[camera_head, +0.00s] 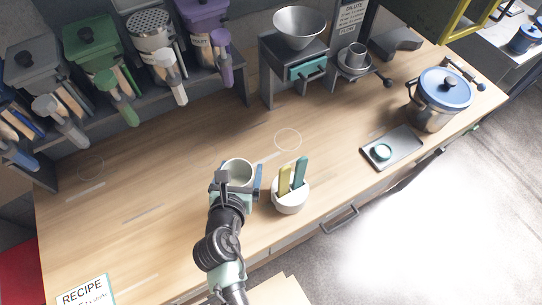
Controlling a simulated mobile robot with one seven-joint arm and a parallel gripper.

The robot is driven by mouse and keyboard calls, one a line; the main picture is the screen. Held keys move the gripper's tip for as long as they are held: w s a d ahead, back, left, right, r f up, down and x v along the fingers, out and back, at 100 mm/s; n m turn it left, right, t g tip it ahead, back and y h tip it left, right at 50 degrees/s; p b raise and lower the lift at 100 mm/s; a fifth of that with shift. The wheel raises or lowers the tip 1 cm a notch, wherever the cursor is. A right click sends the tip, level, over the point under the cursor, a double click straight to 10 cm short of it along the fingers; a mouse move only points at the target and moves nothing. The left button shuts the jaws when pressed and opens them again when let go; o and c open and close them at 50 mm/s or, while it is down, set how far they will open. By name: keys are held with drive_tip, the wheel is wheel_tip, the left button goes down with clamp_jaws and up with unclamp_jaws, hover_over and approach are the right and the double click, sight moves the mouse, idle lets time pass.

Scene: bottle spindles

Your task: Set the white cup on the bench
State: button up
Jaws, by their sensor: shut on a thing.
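The white cup (239,168) stands upright at the end of my arm, near the front middle of the bench (150,185). Its round rim and pale inside show; its lower part is hidden behind my wrist and gripper. My gripper (238,184) is shut on the cup, with fingers at its left and right sides. I cannot tell whether the cup's base touches the bench or hangs just above it.
A white holder (290,198) with yellow and teal handles stands close to the right. A thin white ring (288,139) marks clear bench behind it. A dark tray (393,148) and a blue-lidded pot (440,100) stand farther right. Bench space to the left is free.

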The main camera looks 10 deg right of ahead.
wheel_tip(320, 180, down, 10)
drive_tip(key=shift+r+b, duration=0.1)
drive_tip(key=shift+b, duration=1.1)
drive_tip(key=shift+f, duration=0.25)
drive_tip(key=o, duration=1.1)
drive_tip(key=shift+c, duration=0.2)
drive_tip(key=shift+r, duration=0.1)
